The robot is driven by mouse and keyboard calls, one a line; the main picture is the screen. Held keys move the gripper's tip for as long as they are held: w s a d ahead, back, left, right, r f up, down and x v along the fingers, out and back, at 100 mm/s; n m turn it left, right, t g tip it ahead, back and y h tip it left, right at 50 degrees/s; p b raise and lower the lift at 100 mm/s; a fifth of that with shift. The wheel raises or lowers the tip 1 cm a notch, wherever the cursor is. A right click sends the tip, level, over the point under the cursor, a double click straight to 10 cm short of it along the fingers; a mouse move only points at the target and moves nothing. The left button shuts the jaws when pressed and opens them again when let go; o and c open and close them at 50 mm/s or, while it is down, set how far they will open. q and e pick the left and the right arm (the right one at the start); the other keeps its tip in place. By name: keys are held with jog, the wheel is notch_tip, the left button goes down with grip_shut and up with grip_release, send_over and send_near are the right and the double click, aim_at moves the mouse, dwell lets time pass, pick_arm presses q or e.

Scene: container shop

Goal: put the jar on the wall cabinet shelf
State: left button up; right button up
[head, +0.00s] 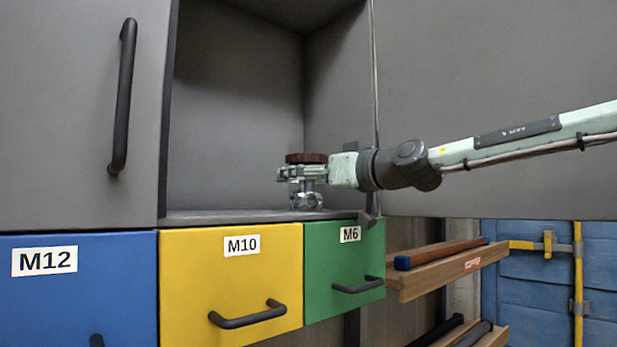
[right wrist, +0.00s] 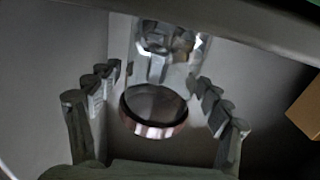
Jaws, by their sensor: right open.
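The jar is clear faceted glass with a dark reddish-brown lid (head: 306,158). It stands upright on the wall cabinet shelf (head: 235,216), near the front right of the open bay. Its glass body (head: 306,199) appears to rest on the shelf board. My right gripper (head: 300,173) reaches in from the right at the height just under the lid. In the right wrist view the open fingers (right wrist: 155,80) lie on both sides of the jar (right wrist: 165,45), with gaps visible beside it. Part of the jar is hidden behind the gripper. My left gripper is not in view.
A grey cabinet door (head: 65,110) with a black handle is at the left, and a grey panel (head: 490,90) is behind my right arm. Blue, yellow (head: 200,275) and green (head: 320,265) drawers are below. A wooden rack (head: 440,275) stands lower right. The bay's left side is empty.

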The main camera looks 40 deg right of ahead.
jog(key=shift+s, duration=0.5)
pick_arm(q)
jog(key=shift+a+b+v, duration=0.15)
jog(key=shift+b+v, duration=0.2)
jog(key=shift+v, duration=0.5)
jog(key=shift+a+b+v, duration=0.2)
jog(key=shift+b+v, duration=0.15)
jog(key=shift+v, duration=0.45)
pick_arm(e)
jog(key=s, duration=1.1)
jog(key=shift+d, duration=0.45)
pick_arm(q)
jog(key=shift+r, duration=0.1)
pick_arm(e)
jog(key=shift+s, duration=0.1)
